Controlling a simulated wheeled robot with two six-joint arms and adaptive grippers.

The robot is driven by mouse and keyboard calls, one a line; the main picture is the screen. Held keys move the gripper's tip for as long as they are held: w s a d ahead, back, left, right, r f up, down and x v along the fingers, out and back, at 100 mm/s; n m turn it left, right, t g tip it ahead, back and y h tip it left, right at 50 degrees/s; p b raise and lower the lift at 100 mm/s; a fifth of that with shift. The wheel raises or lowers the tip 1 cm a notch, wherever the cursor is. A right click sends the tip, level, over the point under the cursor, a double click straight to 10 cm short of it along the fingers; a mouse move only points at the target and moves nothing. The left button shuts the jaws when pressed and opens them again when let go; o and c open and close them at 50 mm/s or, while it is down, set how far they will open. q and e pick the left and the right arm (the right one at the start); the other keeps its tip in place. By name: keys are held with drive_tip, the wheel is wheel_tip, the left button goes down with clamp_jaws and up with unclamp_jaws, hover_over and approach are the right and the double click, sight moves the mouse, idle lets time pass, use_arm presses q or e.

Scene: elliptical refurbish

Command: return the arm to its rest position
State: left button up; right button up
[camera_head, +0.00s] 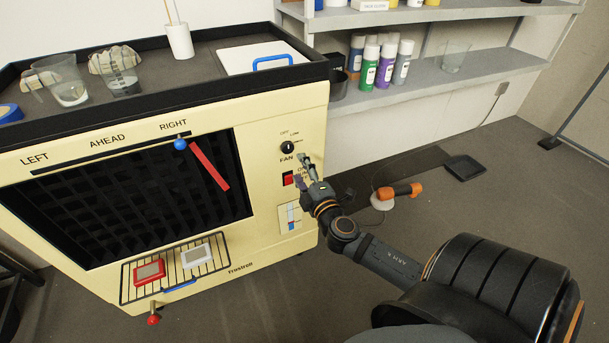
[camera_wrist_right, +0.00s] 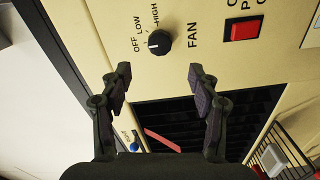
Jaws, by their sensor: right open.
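My right gripper (camera_head: 303,170) reaches up from the lower right to the front of the cream cabinet (camera_head: 268,230). It is just right of the black fan knob (camera_head: 287,147) and near the red power switch (camera_head: 288,179). In the right wrist view my right gripper (camera_wrist_right: 160,73) has its two fingers spread wide with nothing between them. The fan knob (camera_wrist_right: 159,42) shows just beyond the fingertips, apart from them. The red switch (camera_wrist_right: 242,28) is up and to the right there. My left gripper is not in view.
A black grille (camera_head: 120,195) with a blue-knobbed slider (camera_head: 180,145) and red strip fills the cabinet front. A wire rack (camera_head: 165,284) juts out below. A shelf (camera_head: 440,85) with bottles stands behind. An orange-handled tool (camera_head: 400,190) and black dustpan (camera_head: 464,167) lie on open floor at right.

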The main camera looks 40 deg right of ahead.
drive_tip(key=shift+v, duration=1.25)
drive_tip(key=s+d+f+m+g, duration=0.1)
drive_tip(key=s+d+f+g, duration=0.1)
drive_tip(key=f, duration=0.6)
drive_tip(key=s+d+f+m+g+h, duration=0.1)
drive_tip(key=d+f+m+g, duration=0.15)
drive_tip(key=f, duration=0.65)
drive_tip(key=s+d+f+m+g, duration=0.1)
drive_tip(key=s+d+f+g, duration=0.15)
drive_tip(key=f, duration=0.55)
drive_tip(key=s+a+f+m+g+y, duration=0.1)
drive_tip(key=s+f+m+g, duration=0.1)
drive_tip(key=s+f, duration=0.55)
drive_tip(key=s+a+f+m+g, duration=0.1)
drive_tip(key=s+f+m+g, duration=0.2)
drive_tip(key=f, duration=0.8)
drive_tip(key=s+a+f+m+g+y, duration=0.2)
drive_tip(key=s+a+f, duration=0.35)
drive_tip(key=s, duration=0.45)
drive_tip(key=s+a+f+m+g+y, duration=0.1)
drive_tip(key=s+a+f+g, duration=0.1)
drive_tip(key=s+a+f, duration=0.6)
drive_tip(key=s+d+r+p, duration=0.2)
drive_tip(key=s+r+p, duration=0.2)
drive_tip(key=r+p, duration=0.9)
drive_tip(key=shift+d+r+p, duration=0.25)
drive_tip(key=shift+r+p, duration=0.15)
drive_tip(key=shift+r, duration=0.05)
